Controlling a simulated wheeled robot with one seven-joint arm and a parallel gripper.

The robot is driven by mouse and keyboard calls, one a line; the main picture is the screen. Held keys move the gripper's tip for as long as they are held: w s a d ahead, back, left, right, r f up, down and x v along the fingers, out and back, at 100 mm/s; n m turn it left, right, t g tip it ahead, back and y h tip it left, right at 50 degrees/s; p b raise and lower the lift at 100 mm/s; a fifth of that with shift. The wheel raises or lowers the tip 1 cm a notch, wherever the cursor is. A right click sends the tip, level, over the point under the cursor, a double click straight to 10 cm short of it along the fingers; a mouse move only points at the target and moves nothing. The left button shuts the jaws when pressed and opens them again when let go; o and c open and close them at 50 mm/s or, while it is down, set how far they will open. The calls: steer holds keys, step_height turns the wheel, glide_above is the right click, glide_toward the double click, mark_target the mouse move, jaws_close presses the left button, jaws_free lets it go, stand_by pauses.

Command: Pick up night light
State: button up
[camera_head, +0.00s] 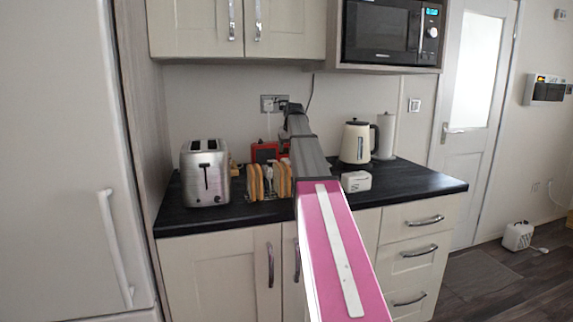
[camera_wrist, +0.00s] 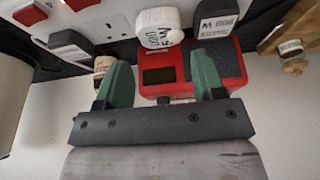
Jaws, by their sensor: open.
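My gripper (camera_wrist: 162,75) is open, with two green fingers apart and nothing seen held between them. In the head view the end of my arm reaches over the counter towards the wall socket, where the fingers are hard to make out. I cannot tell for sure which thing is the night light. Beyond the fingertips in the wrist view is a white block with black lettering (camera_wrist: 160,28), not clearly legible. A red device with a dark panel (camera_wrist: 158,75) shows behind and between the fingers; a red thing (camera_head: 264,152) also stands on the counter.
A socket plate with red switches (camera_wrist: 95,18) is at upper left. The black counter (camera_head: 420,182) holds a toaster (camera_head: 205,175), bread slices in a rack (camera_head: 256,182), a white box (camera_head: 356,181) and a kettle (camera_head: 355,143).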

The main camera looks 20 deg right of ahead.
mark_target(287, 159)
steer(key=shift+x, duration=3.2)
steer(key=c, duration=0.6)
